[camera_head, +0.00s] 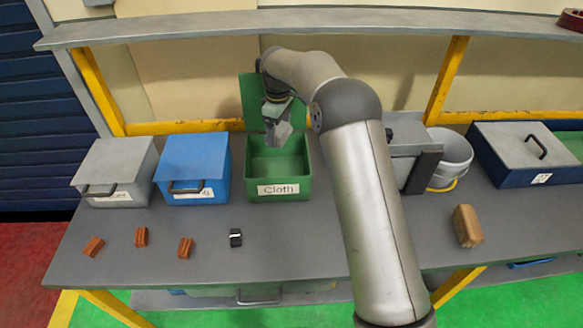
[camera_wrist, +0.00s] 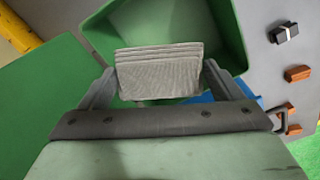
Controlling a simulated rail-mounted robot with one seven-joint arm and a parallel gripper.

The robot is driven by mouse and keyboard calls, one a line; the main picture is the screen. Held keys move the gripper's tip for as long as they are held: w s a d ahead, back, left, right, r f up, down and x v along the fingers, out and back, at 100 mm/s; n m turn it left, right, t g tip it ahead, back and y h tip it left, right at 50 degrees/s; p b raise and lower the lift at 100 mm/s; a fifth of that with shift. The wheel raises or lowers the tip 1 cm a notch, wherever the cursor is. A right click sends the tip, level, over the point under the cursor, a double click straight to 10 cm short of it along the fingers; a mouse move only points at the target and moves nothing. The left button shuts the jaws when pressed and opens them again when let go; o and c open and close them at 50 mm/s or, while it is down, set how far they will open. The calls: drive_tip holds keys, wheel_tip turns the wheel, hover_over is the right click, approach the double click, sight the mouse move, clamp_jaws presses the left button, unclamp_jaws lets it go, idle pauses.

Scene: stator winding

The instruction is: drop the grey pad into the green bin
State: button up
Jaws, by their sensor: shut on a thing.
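The grey pad (camera_wrist: 159,72) is a folded, ribbed cloth-like piece held between the two fingers of my gripper (camera_wrist: 155,85) in the wrist view. In the head view the pad (camera_head: 279,133) hangs tilted from my gripper (camera_head: 275,112) above the green bin (camera_head: 280,191). The bin is labelled "Cloth", and its lid stands open behind it. The wrist view shows the bin's open inside (camera_wrist: 105,28) beyond the pad. The pad looks above the bin's opening, with its exact height hard to tell. My gripper is shut on the pad.
A grey bin (camera_head: 115,170) and a blue bin (camera_head: 193,168), both lidded shut, stand left of the green one. Several brown blocks (camera_head: 141,237) and a black block (camera_head: 235,238) lie in front. A shelf (camera_head: 200,28) spans above. A bucket (camera_head: 449,155) stands right.

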wheel_tip(320, 180, down, 6)
drive_tip(key=shift+r+b, duration=0.1)
drive_tip(key=shift+b, duration=1)
drive_tip(key=o, duration=0.8)
drive_tip(key=shift+o, duration=0.2)
wheel_tip(320, 180, up, 17)
drive_tip(key=b, duration=0.1)
drive_tip(key=shift+r+b, duration=0.2)
drive_tip(key=shift+b, duration=0.15)
